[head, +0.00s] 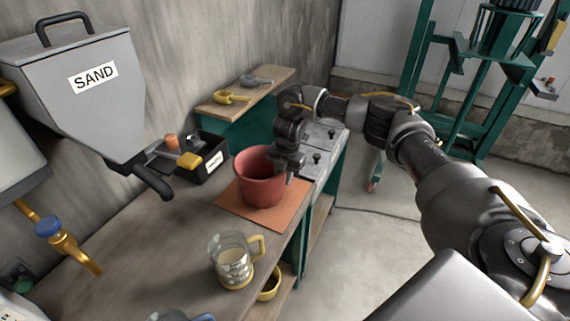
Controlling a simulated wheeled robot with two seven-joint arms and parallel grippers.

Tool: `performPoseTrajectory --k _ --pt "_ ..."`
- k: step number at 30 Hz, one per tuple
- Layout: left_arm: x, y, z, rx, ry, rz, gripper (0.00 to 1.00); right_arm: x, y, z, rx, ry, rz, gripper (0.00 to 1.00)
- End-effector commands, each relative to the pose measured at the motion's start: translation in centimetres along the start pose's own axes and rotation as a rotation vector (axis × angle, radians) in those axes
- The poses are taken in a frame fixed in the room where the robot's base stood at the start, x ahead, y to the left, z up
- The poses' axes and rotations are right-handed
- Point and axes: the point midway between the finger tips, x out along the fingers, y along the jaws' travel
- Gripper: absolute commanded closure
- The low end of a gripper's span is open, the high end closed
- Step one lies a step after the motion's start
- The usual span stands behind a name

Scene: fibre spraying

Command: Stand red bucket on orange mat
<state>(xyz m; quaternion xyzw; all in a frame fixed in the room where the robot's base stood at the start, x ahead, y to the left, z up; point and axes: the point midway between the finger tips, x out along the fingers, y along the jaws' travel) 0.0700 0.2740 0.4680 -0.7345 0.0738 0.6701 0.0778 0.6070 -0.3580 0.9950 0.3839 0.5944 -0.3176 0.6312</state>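The red bucket (258,186) stands upright over the orange mat (283,218) on the wooden workbench. Its base looks to be on the mat, though a small gap cannot be ruled out. My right gripper (286,172) reaches down from above at the right side of the bucket's rim, with its fingers at the bucket wall. Whether the fingers press on the wall is too small to tell. My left gripper is out of view.
A glass mug (230,264) stands on the bench in front of the mat. A yellow scoop (232,97) lies on the back shelf. The bench's right edge is close to the mat.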

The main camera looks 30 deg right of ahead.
Motion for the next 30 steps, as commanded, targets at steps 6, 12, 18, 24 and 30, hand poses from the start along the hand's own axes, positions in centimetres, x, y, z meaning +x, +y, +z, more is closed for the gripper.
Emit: performPoseTrajectory --k 6,12,18,24,30 --pt "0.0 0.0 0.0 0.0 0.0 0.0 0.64 -4.8 0.1 0.1 -0.002 -0.006 0.005 0.75" --pt "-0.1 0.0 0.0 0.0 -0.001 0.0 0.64 -8.6 0.1 0.1 -0.002 -0.004 0.003 0.75" --pt "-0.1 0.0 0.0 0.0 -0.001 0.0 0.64 -10.6 0.0 0.0 -0.001 -0.002 0.001 0.75" --pt "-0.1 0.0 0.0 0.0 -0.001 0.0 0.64 -11.0 -0.1 0.0 0.0 -0.001 0.0 0.75" --pt "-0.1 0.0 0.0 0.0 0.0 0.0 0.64 -11.0 0.0 0.0 0.0 -0.001 0.0 0.75"
